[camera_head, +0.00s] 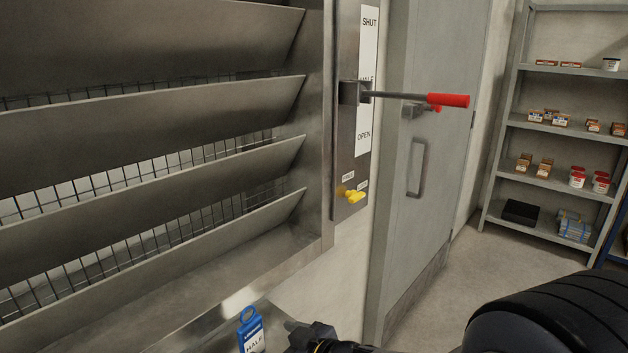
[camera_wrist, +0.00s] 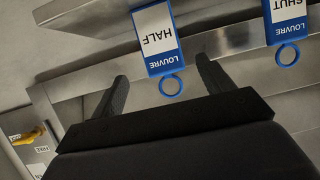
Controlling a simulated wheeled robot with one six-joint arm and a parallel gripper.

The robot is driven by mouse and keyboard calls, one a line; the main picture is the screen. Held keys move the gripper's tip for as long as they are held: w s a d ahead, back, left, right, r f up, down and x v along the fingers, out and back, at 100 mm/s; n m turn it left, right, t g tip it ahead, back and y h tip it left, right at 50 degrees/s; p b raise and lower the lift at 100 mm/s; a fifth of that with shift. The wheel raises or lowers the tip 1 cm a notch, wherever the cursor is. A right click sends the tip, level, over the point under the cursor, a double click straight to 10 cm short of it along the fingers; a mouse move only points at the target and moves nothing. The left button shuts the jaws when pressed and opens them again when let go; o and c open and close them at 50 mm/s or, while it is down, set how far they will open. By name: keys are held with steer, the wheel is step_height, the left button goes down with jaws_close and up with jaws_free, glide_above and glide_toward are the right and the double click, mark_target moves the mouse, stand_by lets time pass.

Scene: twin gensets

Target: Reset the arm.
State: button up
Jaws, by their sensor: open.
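My gripper (camera_head: 308,334) shows at the bottom edge in the head view, just right of a blue and white tag (camera_head: 251,333) reading HALF. In the wrist view my gripper (camera_wrist: 162,70) is open, with its dark fingers spread. The LOUVRE HALF tag (camera_wrist: 157,40) and its blue ring (camera_wrist: 172,86) appear between the fingers in the picture. I cannot tell whether the ring is at fingertip depth. Nothing is seen gripped. Most of my arm is out of view.
A red-handled lever (camera_head: 448,101) sticks out near HALF on the louvre plate (camera_head: 347,150), above a yellow catch (camera_head: 355,196). The louvre slats (camera_head: 150,125) are tilted open. A SHUT tag (camera_wrist: 288,20) hangs right. A grey door (camera_head: 425,150) and shelves (camera_head: 545,125) stand beyond.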

mark_target(252, 330)
steer(key=b+x, duration=0.1)
steer(key=x, duration=0.4)
steer(key=b+x, duration=0.1)
steer(key=x, duration=0.4)
steer(key=shift+s+a+f, duration=0.1)
steer(key=shift+a+f, duration=0.1)
steer(key=shift+f, duration=0.1)
steer(key=shift+r, duration=1.1)
